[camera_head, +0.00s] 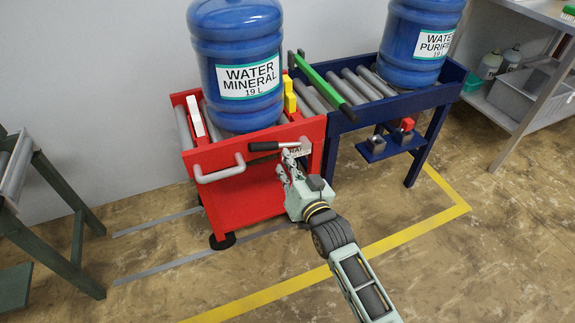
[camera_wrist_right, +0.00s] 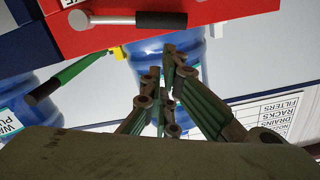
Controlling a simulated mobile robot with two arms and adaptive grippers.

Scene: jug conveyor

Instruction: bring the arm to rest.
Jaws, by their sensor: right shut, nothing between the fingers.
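My right arm reaches in from the bottom right of the head view. Its gripper (camera_head: 284,166) is shut and empty, close in front of the red cart (camera_head: 232,198), near a lever with a black grip (camera_head: 272,146). Whether it touches the cart cannot be told. In the right wrist view the fingers (camera_wrist_right: 166,62) are together with nothing between them; the lever (camera_wrist_right: 135,19) lies across the top, apart from them. A blue WATER MINERAL jug (camera_head: 236,45) stands upright on the red cart. My left gripper is not in view.
A blue roller conveyor (camera_head: 440,97) adjoins the cart, with a WATER PURIFIED jug (camera_head: 408,52) on it. A green bar (camera_head: 325,83) lies near their junction. A green stand (camera_head: 62,188) is at left and shelving (camera_head: 515,112) at right. The front floor is clear.

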